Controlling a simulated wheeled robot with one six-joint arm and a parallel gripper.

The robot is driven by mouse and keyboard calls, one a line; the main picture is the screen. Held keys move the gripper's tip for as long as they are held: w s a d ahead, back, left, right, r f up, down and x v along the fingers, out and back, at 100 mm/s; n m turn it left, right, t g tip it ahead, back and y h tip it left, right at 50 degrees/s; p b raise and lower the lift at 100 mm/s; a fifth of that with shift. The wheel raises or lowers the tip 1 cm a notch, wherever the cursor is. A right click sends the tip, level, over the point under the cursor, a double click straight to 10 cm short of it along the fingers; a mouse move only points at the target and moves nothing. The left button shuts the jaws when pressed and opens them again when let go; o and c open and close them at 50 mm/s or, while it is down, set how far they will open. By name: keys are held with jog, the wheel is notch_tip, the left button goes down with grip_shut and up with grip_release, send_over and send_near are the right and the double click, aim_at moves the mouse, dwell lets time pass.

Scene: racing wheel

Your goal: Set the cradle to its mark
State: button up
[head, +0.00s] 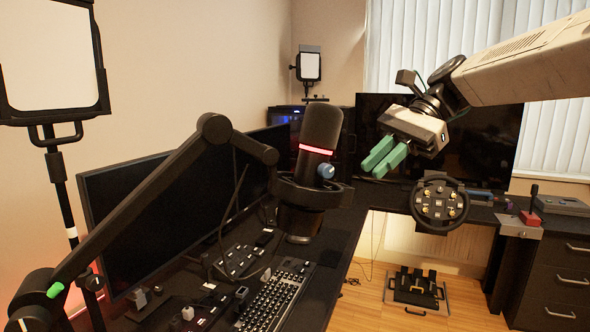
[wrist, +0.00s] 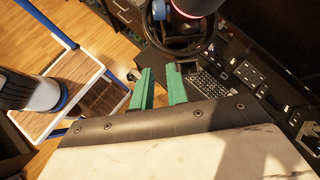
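The black microphone (head: 321,128) with a glowing red ring hangs on a jointed boom arm (head: 130,215). A dark cradle (head: 312,196) holds it upright, and a blue knob (head: 326,171) sits on its side. In the wrist view the microphone (wrist: 197,6), the cradle (wrist: 178,42) and the blue knob (wrist: 159,10) show at the top. I cannot pick out a mark for the cradle. My gripper (head: 378,162) is right of the microphone, apart from it. In the wrist view its green fingers (wrist: 158,75) stand apart with nothing between them.
Monitors (head: 150,215) and a keyboard (head: 275,295) lie around the cradle on the dark desk. A steering wheel (head: 439,203) stands right of my gripper, with pedals (head: 416,290) on the floor below.

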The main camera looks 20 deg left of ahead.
jog(key=w+a+g+y, duration=0.1)
jog(key=w+a+g, duration=0.35)
jog(key=a, duration=0.55)
jog(key=shift+m, duration=0.4)
jog(key=x, duration=0.5)
jog(key=a+x, duration=0.1)
jog(key=x, duration=0.1)
jog(key=shift+w+f, duration=0.1)
jog(key=shift+w, duration=0.2)
grip_shut()
